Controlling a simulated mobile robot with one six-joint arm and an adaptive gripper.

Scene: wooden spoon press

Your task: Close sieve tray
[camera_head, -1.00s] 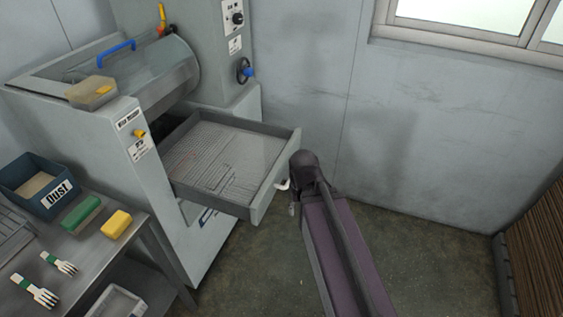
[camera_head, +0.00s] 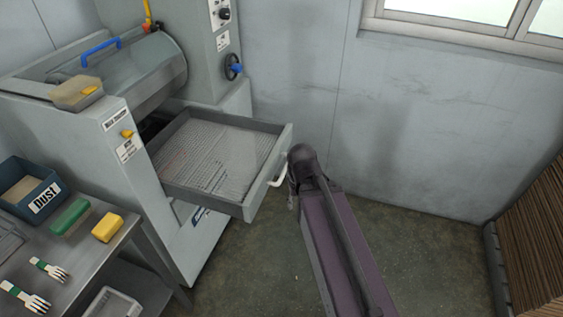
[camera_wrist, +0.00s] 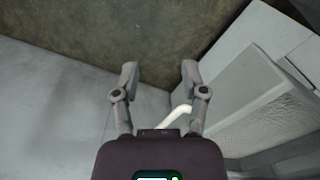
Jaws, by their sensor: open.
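The grey sieve tray (camera_head: 250,204) is pulled out of the machine like a drawer, with a ribbed mesh floor inside. Its white handle (camera_head: 279,172) is on the front panel. In the wrist view the tray (camera_wrist: 255,95) is at the right, and the handle (camera_wrist: 176,115) reaches in near the base of the right finger. My gripper (camera_wrist: 158,72) is open, its two fingers spread over the floor. I cannot tell whether a finger touches the handle.
The grey machine (camera_head: 85,150) stands at the left, with a blue-handled drum cover (camera_head: 101,50). Brown boards (camera_head: 535,250) stand at the right. Floor between is clear.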

